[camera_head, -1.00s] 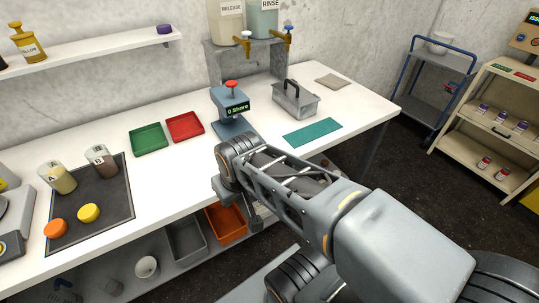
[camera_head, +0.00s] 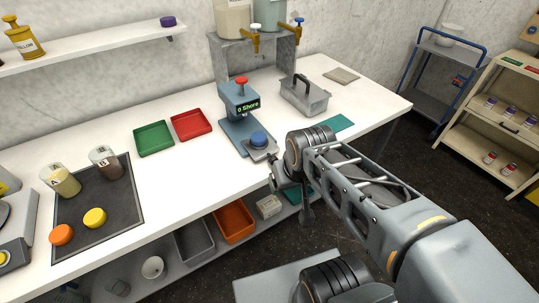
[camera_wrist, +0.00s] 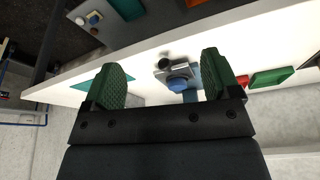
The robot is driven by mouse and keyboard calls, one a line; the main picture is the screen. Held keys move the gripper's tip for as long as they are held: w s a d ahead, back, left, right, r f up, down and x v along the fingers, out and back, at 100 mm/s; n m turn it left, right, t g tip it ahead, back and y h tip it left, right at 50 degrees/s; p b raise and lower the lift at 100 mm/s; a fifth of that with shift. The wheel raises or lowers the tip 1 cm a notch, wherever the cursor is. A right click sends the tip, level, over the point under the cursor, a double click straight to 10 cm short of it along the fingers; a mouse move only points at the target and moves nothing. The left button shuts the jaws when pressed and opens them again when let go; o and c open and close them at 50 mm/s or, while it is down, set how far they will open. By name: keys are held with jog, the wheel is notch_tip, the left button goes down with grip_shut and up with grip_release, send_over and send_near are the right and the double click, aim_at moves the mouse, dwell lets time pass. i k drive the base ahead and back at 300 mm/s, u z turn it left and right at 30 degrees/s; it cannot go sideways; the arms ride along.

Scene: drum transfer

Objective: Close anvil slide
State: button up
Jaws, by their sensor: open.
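The press (camera_head: 235,128) is a blue-grey stand with a red knob on top and a lit green display. Its grey anvil slide (camera_head: 263,154) sticks out toward the table's front edge and carries a round blue piece (camera_head: 259,138). In the wrist view the slide (camera_wrist: 163,72) and the blue piece (camera_wrist: 178,84) show between my fingers, with a dark knob (camera_wrist: 165,61) on the slide's near end. My gripper (camera_wrist: 165,82) is open and empty, with green pads apart on either side. In the head view it is mostly hidden by my arm, just in front of the slide.
A green tray (camera_head: 153,138) and a red tray (camera_head: 191,124) lie left of the press. A grey handled box (camera_head: 304,97) and a teal mat (camera_head: 338,123) lie to the right. Bins, including an orange one (camera_head: 233,221), stand below the table.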

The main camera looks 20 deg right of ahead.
aim_at(257, 153)
jog(key=z, duration=1.9)
jog(key=k, duration=0.8)
jog(key=u, duration=1.6)
